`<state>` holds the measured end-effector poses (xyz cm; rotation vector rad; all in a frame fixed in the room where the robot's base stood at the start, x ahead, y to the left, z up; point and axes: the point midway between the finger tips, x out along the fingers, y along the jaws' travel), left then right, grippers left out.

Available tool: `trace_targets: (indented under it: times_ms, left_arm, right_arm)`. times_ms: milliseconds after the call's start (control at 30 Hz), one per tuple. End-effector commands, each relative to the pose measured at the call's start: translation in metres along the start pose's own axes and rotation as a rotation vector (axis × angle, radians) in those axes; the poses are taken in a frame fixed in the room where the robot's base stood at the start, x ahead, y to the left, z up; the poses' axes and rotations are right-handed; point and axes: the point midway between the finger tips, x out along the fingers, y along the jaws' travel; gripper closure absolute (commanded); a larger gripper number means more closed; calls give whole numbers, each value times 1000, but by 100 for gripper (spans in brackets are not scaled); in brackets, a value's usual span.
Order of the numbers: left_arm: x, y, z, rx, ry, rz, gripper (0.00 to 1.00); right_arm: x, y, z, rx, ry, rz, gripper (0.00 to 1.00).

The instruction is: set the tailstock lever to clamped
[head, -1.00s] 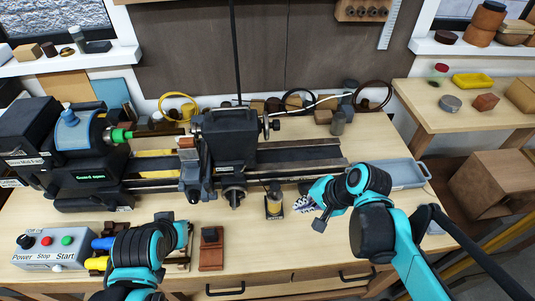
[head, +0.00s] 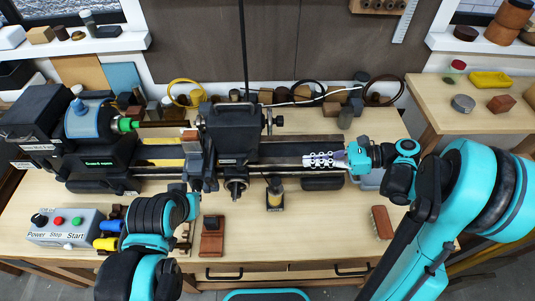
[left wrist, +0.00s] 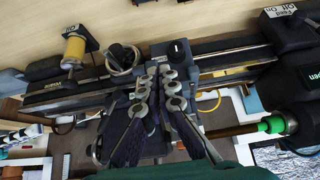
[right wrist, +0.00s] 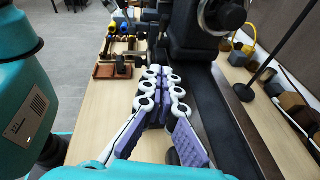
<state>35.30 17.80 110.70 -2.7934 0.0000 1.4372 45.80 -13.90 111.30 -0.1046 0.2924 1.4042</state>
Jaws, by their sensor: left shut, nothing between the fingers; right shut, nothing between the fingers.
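The lathe's dark block (head: 235,130) stands on the middle of the bed, with a round knob at its right side; it looks like the tailstock. It also shows at the top of the right wrist view (right wrist: 190,35). I cannot pick out its lever clearly. My right gripper (head: 308,160) is shut and empty, over the bed's right end, pointing left toward the block and apart from it. My left gripper (left wrist: 156,78) is shut and empty, over the front of the bed near the slide parts; its fingers are mostly hidden in the head view.
A control box (head: 65,228) with buttons sits front left. A reddish block (head: 381,222) lies front right. Cable coils and small blocks line the back. The front right tabletop is mostly clear.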

Motion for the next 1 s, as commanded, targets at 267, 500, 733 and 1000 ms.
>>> trace_targets:
  times_ms: [267, 500, 733, 1000]
  left_arm:
    - [0, 0, 0, 0, 0, 0, 100]
    - [4, 0, 3, 0, 0, 0, 100]
    - [10, 0, 7, 0, 0, 0, 100]
    - [12, 0, 8, 0, 0, 0, 100]
  right_arm:
    - [1, 0, 0, -1, 1, 0, 100]
    - [29, 1, -1, -2, 2, 3, 100]
    - [80, 1, -2, -4, 2, 4, 100]
    - [118, 1, 17, -3, 2, 1, 100]
